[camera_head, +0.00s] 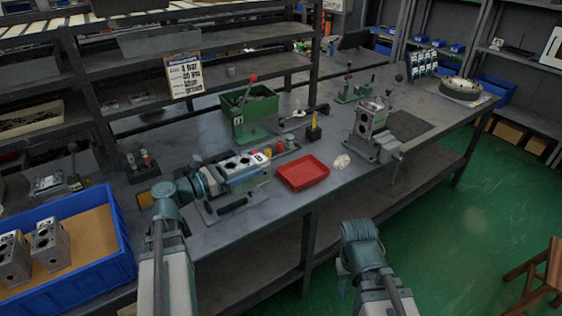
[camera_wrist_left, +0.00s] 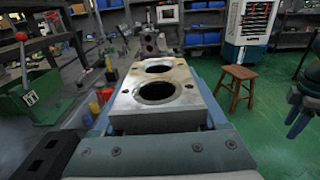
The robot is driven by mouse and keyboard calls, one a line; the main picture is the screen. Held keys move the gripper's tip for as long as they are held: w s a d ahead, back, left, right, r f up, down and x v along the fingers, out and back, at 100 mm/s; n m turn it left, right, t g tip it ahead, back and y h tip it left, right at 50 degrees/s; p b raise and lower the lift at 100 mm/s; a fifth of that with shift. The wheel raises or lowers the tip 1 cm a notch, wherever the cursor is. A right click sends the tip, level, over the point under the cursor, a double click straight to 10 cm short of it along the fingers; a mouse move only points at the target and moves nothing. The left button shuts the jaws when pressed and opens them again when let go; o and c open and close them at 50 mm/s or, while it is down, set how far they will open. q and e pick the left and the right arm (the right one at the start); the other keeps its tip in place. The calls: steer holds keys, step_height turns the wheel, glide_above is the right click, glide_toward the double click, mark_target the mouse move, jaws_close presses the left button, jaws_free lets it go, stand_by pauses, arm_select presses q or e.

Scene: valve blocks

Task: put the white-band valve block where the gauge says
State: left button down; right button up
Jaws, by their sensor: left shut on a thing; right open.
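My left gripper (camera_head: 225,178) is shut on a grey metal valve block (camera_head: 245,165), held above the bench. In the left wrist view the block (camera_wrist_left: 160,92) shows two dark round holes on top; I cannot make out a band. Two more grey valve blocks, a nearer one (camera_head: 12,258) and another beside it (camera_head: 50,245), stand in the blue crate (camera_head: 125,245) at left. Another grey block (camera_head: 370,117) stands in a vise-like fixture on the bench. My right gripper (camera_head: 343,275) is low in front of the bench, empty, its fingers mostly hidden. I cannot pick out a gauge dial.
A red tray (camera_head: 303,185) lies right of the held block. A green bin (camera_head: 255,125) with a red-knobbed lever stands behind it. A printed card (camera_head: 184,76) hangs on the shelf rack. Green floor is open at right.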

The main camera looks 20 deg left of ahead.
arm_select(q)
steer(key=a+f+b, duration=0.7)
steer(key=f+b, duration=0.1)
steer(key=f, duration=0.2)
steer(key=shift+w+f+b, duration=0.2)
steer(key=shift+w+b, duration=0.2)
steer(key=w+a, duration=0.4)
steer(key=w, duration=0.3)
steer(key=w+a+f+b, duration=0.1)
steer(key=w+a, duration=0.3)
steer(key=w, duration=0.3)
steer(key=shift+f, duration=0.25)
steer(key=shift+f+b, duration=0.1)
steer(key=shift+b, duration=0.25)
steer(key=shift+f+b, duration=1.65)
